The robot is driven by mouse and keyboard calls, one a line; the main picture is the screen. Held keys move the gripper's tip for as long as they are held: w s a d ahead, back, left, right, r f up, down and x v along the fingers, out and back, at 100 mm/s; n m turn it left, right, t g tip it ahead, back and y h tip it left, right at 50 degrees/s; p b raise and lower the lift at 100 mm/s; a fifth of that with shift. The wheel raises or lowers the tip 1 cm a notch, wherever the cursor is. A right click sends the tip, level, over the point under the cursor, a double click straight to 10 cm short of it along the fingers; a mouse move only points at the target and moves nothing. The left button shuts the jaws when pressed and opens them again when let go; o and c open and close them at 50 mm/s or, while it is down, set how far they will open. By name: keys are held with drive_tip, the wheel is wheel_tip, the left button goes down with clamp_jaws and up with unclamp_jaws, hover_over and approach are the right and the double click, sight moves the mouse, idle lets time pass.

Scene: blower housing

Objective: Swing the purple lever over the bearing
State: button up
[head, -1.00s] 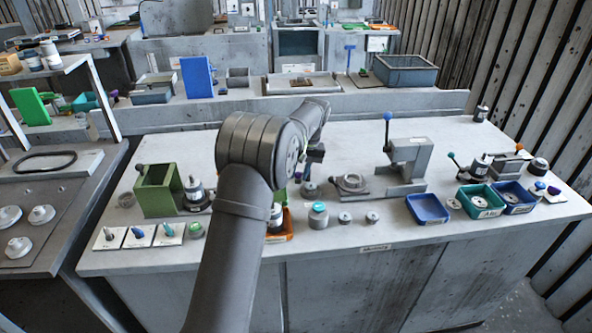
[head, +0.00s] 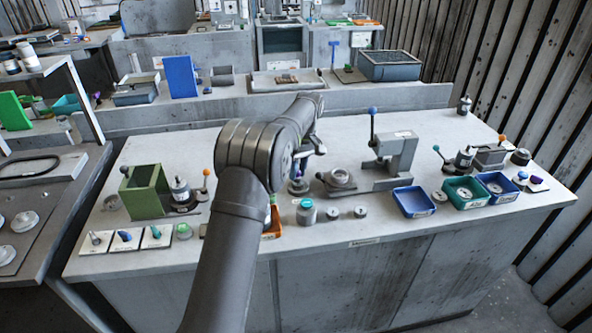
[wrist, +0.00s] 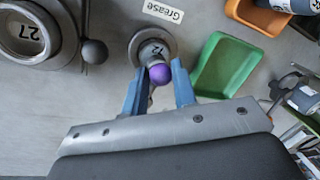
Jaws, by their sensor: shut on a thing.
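The purple lever's round knob (wrist: 160,74) shows in the wrist view between the two blue fingers of my gripper (wrist: 158,68). My gripper is closed on it. Just beyond the knob is a round grey fixture with a marked cylindrical part (wrist: 153,50) at its centre, beside the "Grease" label. The knob overlaps this part's near edge in the picture. The lever's rod is mostly hidden by the knob and fingers. In the head view my gripper (head: 300,166) is low over the bench's middle, partly behind my arm.
In the wrist view a green tray (wrist: 222,66) lies just right of the fingers and an orange bin (wrist: 262,17) beyond it. A larger round fixture (wrist: 28,32) and dark knob (wrist: 93,51) are at left. In the head view a grey press (head: 397,150) stands to the right.

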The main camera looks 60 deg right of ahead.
idle(0.5)
drive_tip(key=o, duration=0.9)
wheel_tip(320, 180, up, 12)
drive_tip(key=d, duration=0.2)
drive_tip(key=shift+s+d, duration=0.15)
drive_tip(key=shift+s, duration=0.1)
drive_tip(key=shift+f, duration=0.15)
drive_tip(key=f, duration=0.4)
drive_tip(key=a+f, duration=0.1)
drive_tip(key=f, duration=0.2)
drive_tip(key=a+f, duration=0.1)
drive_tip(key=f, duration=0.3)
drive_tip(key=shift+w+a+f, duration=0.15)
drive_tip(key=shift+w+f, duration=0.1)
drive_tip(key=shift+f, duration=0.1)
drive_tip(key=shift+r, duration=0.15)
